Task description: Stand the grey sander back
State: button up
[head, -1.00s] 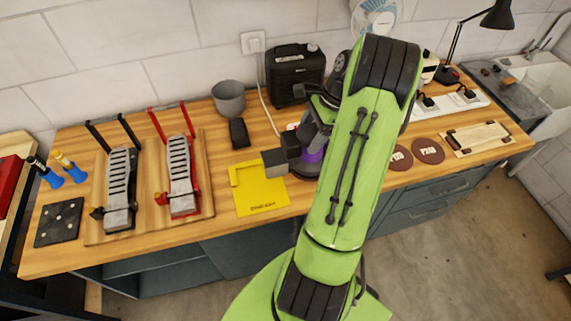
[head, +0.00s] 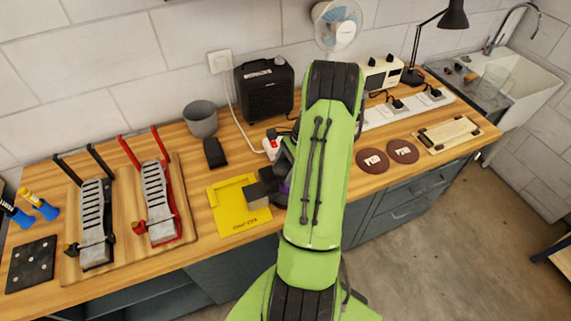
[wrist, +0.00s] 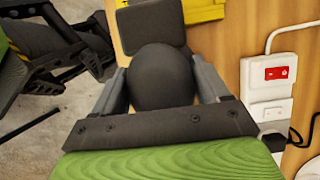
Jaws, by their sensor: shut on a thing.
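The grey sander (head: 260,192) is in my gripper. In the head view its dark box-shaped end overlaps the right edge of the yellow mat (head: 229,217), and my green arm hides most of its body. A purple patch shows beside the arm. In the wrist view the sander's dark dome (wrist: 160,80) sits between the two jaws of my gripper (wrist: 162,88), and its flat box end points toward the yellow mat (wrist: 203,10). The jaws are shut on the dome. The sander's underside is hidden, so I cannot tell if it touches anything.
A white power strip (head: 272,146) with a red switch lies behind the sander. A dark block (head: 214,153), a grey bowl (head: 201,119) and a black box (head: 264,88) stand behind the mat. Two brown discs (head: 372,161) lie right of my arm. Pedal-like tools (head: 95,222) are left.

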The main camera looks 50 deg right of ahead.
jog(key=shift+s+f, duration=0.1)
jog(key=shift+f, duration=0.15)
